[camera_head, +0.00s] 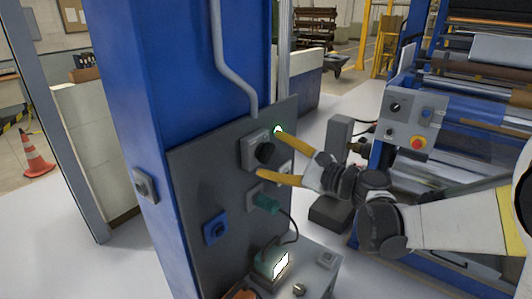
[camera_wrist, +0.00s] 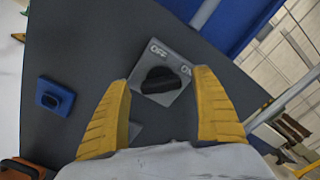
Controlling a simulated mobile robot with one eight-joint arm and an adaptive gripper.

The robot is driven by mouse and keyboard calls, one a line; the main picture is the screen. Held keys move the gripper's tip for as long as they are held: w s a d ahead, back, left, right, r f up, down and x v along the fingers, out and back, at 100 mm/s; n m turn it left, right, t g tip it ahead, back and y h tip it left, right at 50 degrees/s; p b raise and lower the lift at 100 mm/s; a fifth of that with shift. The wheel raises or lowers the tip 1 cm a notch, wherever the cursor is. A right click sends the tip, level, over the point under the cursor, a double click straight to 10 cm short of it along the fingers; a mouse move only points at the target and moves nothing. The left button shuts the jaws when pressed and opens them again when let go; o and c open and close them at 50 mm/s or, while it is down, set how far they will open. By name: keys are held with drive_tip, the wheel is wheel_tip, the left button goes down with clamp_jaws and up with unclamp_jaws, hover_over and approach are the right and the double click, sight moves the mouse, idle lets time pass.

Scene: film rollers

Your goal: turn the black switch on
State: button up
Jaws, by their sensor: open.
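The black switch (camera_head: 265,152) is a rotary knob on a grey plate, fixed to the dark panel on the blue column. In the wrist view the black switch (camera_wrist: 160,80) sits between my fingers, with the letters "OFF" at the plate's upper left and "ON" at its upper right. The knob's bar lies roughly sideways in that view. My gripper (camera_head: 270,153) is open, its two yellow fingers pointing at the panel, one above and one below the switch in the head view. In the wrist view my gripper (camera_wrist: 165,105) has one finger on each side of the knob, and contact cannot be told.
The dark panel (camera_head: 200,180) also carries a blue socket (camera_head: 215,228), a green plug (camera_head: 265,203) with a cable, and a small green light (camera_head: 278,130). A grey box with a lit screen (camera_head: 280,264) stands below. A roller machine (camera_head: 460,110) is at the right.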

drive_tip(key=v, duration=1)
drive_tip(key=s+f+n+g+h+b, duration=0.4)
drive_tip(key=s+f+n+h, duration=0.3)
drive_tip(key=s+f+n, duration=0.35)
drive_tip(key=s+d+f+n+h+b, duration=0.1)
drive_tip(key=s+d+f+n+h, duration=0.5)
drive_tip(key=s+d+f+h, duration=0.1)
drive_tip(key=shift+s+d, duration=0.75)
drive_tip(key=shift+s, duration=0.5)
